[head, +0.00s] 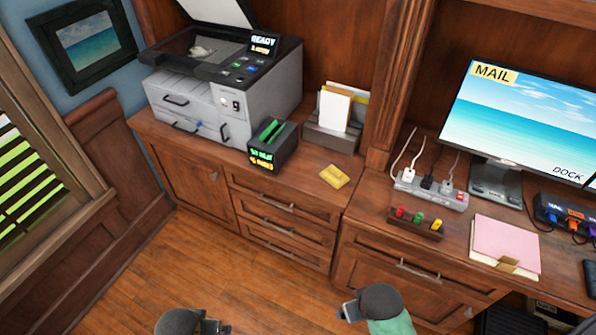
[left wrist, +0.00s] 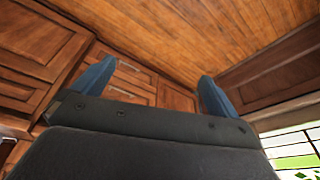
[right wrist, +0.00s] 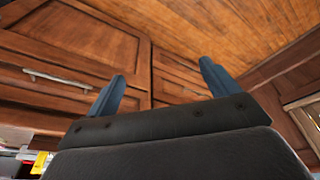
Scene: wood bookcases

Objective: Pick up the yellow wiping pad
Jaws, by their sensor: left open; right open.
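The yellow wiping pad (head: 334,176) lies flat on the wooden counter, near its front edge, in the head view. It is right of the black box with green slots and in front of the letter holder. My left gripper (head: 222,328) is low at the bottom of the head view, over the floor, well apart from the pad. It is open and empty in the left wrist view (left wrist: 148,85). My right gripper (head: 345,312) is also low, in front of the drawers. It is open and empty in the right wrist view (right wrist: 160,85). The pad shows in neither wrist view.
A printer (head: 225,85) with a raised lid stands back left.

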